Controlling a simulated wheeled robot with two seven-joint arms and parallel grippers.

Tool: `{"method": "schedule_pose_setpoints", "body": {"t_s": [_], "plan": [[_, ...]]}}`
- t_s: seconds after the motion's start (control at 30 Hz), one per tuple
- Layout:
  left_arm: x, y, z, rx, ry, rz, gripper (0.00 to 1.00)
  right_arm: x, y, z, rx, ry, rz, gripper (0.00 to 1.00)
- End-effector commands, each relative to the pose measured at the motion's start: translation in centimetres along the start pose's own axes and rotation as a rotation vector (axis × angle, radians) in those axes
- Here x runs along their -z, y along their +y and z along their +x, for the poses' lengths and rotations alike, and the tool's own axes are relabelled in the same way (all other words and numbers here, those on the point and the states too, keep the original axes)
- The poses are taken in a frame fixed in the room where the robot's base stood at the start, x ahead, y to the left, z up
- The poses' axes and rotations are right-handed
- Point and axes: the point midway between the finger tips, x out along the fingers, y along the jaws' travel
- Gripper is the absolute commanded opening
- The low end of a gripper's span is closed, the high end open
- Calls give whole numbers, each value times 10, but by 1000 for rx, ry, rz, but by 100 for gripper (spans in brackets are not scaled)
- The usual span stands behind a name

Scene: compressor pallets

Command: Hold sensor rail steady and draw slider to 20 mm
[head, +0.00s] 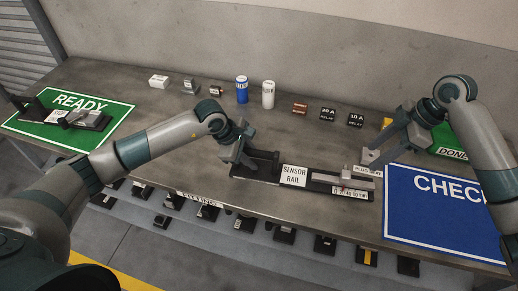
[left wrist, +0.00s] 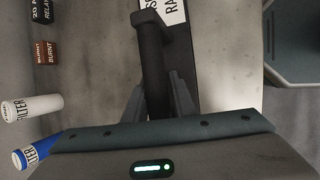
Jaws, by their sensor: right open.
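The sensor rail (head: 322,187) is a dark bar on the bench, with a white label, a black handle (head: 262,163) at its left end and a small scale label at its right. A grey slider block (head: 346,174) with an upright post sits near the scale; the reading is too small to tell. My left gripper (head: 238,157) is at the handle. In the left wrist view my left gripper (left wrist: 158,105) has a finger against each side of the handle (left wrist: 152,62). My right gripper (head: 371,155) is open, just above and right of the slider, apart from it.
A blue CHECK mat (head: 440,210) is at right, a green READY mat (head: 75,100) at far left. Cans, relays and small blocks line the back. The bench's front edge is close below the rail.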

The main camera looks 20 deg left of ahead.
Motion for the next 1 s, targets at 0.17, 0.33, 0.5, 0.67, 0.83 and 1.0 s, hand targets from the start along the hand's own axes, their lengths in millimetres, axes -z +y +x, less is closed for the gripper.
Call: {"method": "schedule_pose_setpoints", "body": {"t_s": [0.17,0.33,0.5,0.67,0.83,1.0], "plan": [[2,-4,3,8,2,-1,41,0,0,1,0,0,0,47],[1,-4,2,7,2,-1,41,0,0,1,0,0,0,47],[1,-2,-6,4,2,0,41,0,0,1,0,0,0,47],[1,0,-24,-1,0,1,41,0,0,0,0,0,0,47],[0,1,-54,-5,-1,1,41,0,0,0,0,0,0,47],[0,1,-85,-6,-1,2,41,0,0,0,0,0,0,47]]}}
